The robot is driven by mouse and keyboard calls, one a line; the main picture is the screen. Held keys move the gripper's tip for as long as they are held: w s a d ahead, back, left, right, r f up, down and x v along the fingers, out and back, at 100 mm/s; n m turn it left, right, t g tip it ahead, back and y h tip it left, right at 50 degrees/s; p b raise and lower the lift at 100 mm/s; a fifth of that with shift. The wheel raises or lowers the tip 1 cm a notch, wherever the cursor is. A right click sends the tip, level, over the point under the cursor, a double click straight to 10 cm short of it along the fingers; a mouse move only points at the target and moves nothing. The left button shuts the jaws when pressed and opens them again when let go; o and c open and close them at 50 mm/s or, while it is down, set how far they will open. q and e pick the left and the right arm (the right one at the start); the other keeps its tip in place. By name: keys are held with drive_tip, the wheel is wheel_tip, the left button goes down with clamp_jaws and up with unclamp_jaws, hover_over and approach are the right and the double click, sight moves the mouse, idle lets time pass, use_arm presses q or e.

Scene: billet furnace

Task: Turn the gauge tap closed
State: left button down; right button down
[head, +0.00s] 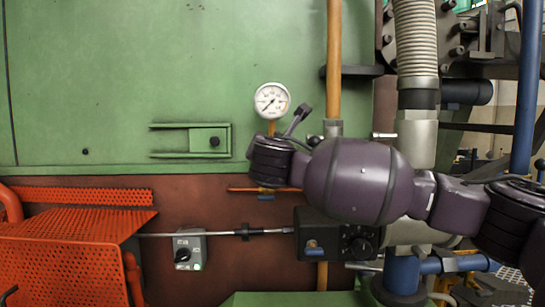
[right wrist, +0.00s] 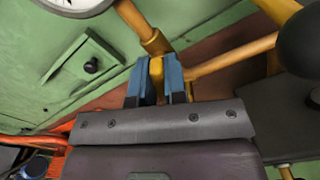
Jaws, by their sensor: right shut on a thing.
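The round white gauge (head: 271,101) sits on a thin brass pipe against the green panel. Its lower edge also shows in the right wrist view (right wrist: 78,4). The brass-coloured gauge tap (right wrist: 156,72) is below it on the pipe, mostly hidden in the head view behind my right wrist. My right gripper (right wrist: 158,80) has its two blue fingers on either side of the tap's brass piece and is shut on it. In the head view my right gripper (head: 266,192) reaches in from the right, just below the gauge. My left gripper is not in view.
An orange perforated guard (head: 60,250) stands at the lower left. A grey switch box (head: 188,250) and a black box (head: 325,235) are below the arm. A vertical orange pipe (head: 334,60) and a ribbed hose (head: 415,40) rise to the right.

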drive_tip(key=m, duration=0.3)
drive_tip(key=shift+f+m+b, duration=0.15)
drive_tip(key=shift+m+b, duration=0.25)
drive_tip(key=m, duration=0.4)
drive_tip(key=shift+d+m, duration=0.1)
drive_tip(key=shift+m, duration=0.2)
drive_tip(key=m, duration=0.3)
drive_tip(key=shift+f+m, duration=0.1)
drive_tip(key=shift+m, duration=0.7)
drive_tip(key=c, duration=1.2)
unclamp_jaws()
drive_tip(key=shift+o, duration=0.2)
